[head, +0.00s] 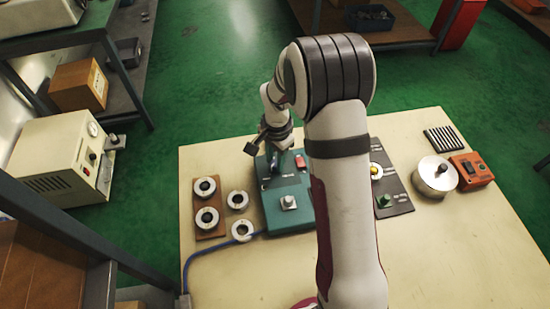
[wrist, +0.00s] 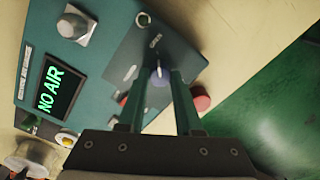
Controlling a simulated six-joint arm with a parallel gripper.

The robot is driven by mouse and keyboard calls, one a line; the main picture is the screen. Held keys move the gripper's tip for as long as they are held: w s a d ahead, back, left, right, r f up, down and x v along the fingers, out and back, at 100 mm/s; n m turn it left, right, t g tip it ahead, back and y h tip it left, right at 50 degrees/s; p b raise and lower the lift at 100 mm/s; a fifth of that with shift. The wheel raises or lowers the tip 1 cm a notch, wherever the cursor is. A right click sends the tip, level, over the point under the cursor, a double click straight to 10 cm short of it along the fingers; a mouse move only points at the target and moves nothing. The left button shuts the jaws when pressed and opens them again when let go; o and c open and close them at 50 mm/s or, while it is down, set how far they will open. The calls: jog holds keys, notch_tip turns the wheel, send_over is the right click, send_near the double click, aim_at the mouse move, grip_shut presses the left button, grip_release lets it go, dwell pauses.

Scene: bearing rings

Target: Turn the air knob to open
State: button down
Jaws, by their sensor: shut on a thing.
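The air knob (wrist: 160,76) is a small blue-grey knob with a pale pointer line, on the dark plate of a teal box (head: 272,210). In the wrist view my gripper (wrist: 159,84) has its two fingers on either side of the knob, shut on it. A label that seems to read OPEN stands near the knob. The box's screen (wrist: 62,92) reads NO AIR in green letters. In the head view my gripper (head: 271,160) is at the far left part of the box, and the knob is hidden there.
A grey knob (head: 288,202) and a red button (head: 301,160) are on the same box. Several bearing rings (head: 207,217) lie left of it, by a blue hose (head: 205,253). A dark panel (head: 390,190), a metal pot (head: 435,177) and an orange box (head: 472,170) stand to the right.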

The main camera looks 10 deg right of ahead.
jog(key=c, duration=0.6)
grip_release()
jog(key=r, duration=1.5)
jog(key=shift+s+d+r, duration=0.15)
jog(key=shift+s+r, duration=0.05)
jog(key=shift+r, duration=0.2)
jog(key=s+a+n, duration=0.1)
jog(key=s+n, duration=0.1)
jog(key=s, duration=0.7)
jog(key=s+a+n+y, duration=0.1)
jog(key=s+n, duration=0.1)
jog(key=s, duration=0.7)
jog(key=s+a+r+n, duration=0.1)
jog(key=s, duration=0.9)
jog(key=shift+s+a+n+g+y, duration=0.1)
jog(key=shift+n+g+y, duration=0.2)
jog(key=shift+n, duration=0.1)
